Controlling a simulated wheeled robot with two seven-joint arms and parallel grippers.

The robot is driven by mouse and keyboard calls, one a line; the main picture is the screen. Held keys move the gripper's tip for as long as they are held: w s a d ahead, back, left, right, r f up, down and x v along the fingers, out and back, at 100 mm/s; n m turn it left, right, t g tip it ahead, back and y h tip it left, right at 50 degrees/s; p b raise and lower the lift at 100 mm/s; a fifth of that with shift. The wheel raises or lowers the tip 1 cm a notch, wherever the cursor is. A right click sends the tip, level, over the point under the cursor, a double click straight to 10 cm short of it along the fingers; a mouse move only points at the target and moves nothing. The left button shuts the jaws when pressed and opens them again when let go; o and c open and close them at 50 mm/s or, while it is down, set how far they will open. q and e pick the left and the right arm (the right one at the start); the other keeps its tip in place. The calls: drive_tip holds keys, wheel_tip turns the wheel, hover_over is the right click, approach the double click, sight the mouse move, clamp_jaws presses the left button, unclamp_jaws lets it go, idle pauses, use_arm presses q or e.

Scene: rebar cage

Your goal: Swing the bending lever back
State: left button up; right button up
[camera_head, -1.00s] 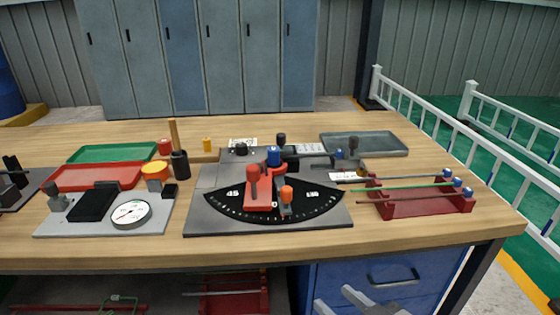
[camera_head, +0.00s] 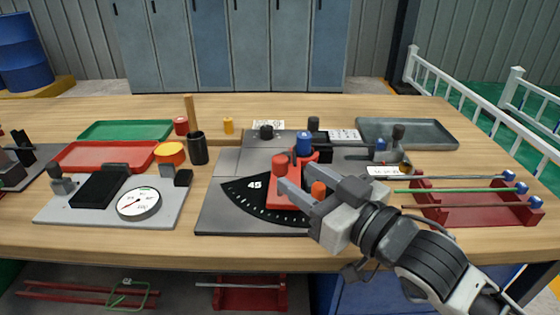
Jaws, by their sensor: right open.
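My right gripper (camera_head: 291,190) reaches in from the lower right. Its two grey fingers are open and point left at the lever's front, close to the red knob and an orange knob (camera_head: 318,189). I cannot tell whether they touch. The gripper hides the right half of the scale. My left gripper is not in view.
A gauge plate (camera_head: 110,208) with a dial stands left of the bender. Red (camera_head: 105,156) and green (camera_head: 127,130) trays lie behind it. A red rack (camera_head: 480,212) with rods is at right, a grey tray (camera_head: 408,132) at back right. The table's front edge is bare.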

sight(285, 167)
drive_tip(key=x, duration=0.6)
drive_tip(key=shift+w+a, duration=0.15)
drive_tip(key=shift+c, duration=0.4)
clamp_jaws()
